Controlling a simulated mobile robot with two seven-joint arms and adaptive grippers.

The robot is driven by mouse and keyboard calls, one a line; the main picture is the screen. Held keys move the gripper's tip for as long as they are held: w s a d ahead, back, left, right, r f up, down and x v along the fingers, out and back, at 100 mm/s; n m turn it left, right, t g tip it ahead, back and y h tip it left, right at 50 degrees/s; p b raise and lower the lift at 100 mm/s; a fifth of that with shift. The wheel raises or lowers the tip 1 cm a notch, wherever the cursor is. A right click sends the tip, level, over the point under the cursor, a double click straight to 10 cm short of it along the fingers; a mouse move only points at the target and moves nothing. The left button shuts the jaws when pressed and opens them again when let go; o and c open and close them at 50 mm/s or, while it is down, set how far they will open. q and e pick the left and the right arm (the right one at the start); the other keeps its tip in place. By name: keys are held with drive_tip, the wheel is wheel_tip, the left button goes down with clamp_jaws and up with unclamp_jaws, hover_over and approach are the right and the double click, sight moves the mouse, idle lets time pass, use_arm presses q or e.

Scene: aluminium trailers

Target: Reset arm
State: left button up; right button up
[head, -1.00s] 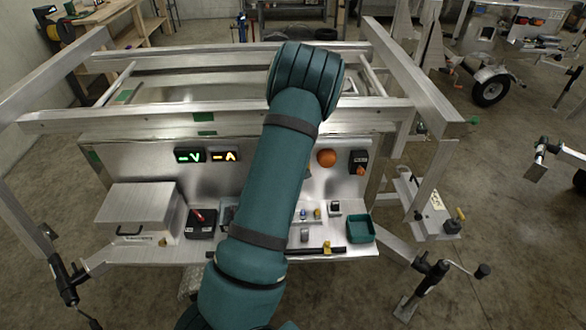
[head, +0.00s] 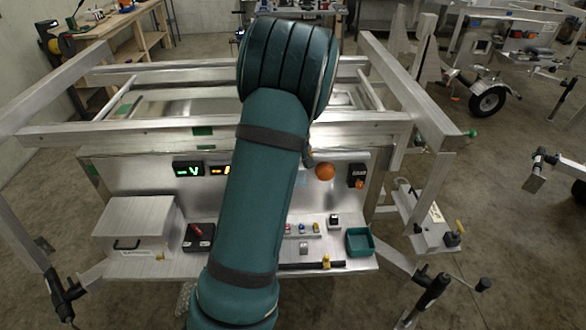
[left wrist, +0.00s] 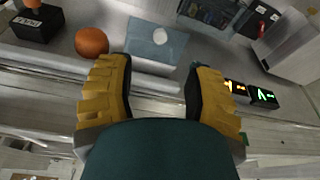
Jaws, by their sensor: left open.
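A teal arm of mine rises through the middle of the head view and hides part of the trailer panel; no gripper shows there. In the left wrist view my left gripper (left wrist: 160,92) has two yellow-and-black fingers set wide apart. It is open, with nothing between the fingers. Beyond the fingertips are an orange ball-shaped knob (left wrist: 91,42) and a light blue-grey square patch (left wrist: 156,44). My right gripper is not in view.
The aluminium trailer frame (head: 250,135) carries a shelf with a metal box (head: 138,222), a dark box with a red switch (head: 199,236) and a teal tray (head: 360,241). The orange knob (head: 324,171) is on the panel.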

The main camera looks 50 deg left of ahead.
use_arm(q)
drive_tip(key=shift+r, duration=0.25)
idle(0.4)
drive_tip(key=s+d+f+m+h+b, duration=0.15)
drive_tip(key=d+f+m+b, duration=0.35)
drive_tip(key=d+f, duration=1.3)
drive_tip(key=s+d+f+m+h+b, duration=0.1)
drive_tip(key=s+d+f, duration=0.2)
drive_tip(key=d, duration=0.4)
drive_tip(key=s+d+f+m+h+b, duration=0.2)
drive_tip(key=s+d+f, duration=0.2)
drive_tip(key=d, duration=0.3)
drive_tip(key=s+d+f+m+h+b, duration=0.1)
drive_tip(key=s+d+f+m+h, duration=0.1)
drive_tip(key=d+f, duration=0.3)
drive_tip(key=shift+s+d+f+t, duration=0.3)
drive_tip(key=shift+s+d+f, duration=0.1)
drive_tip(key=shift+s+d, duration=0.6)
drive_tip(key=shift+w, duration=0.15)
drive_tip(key=shift+c, duration=0.5)
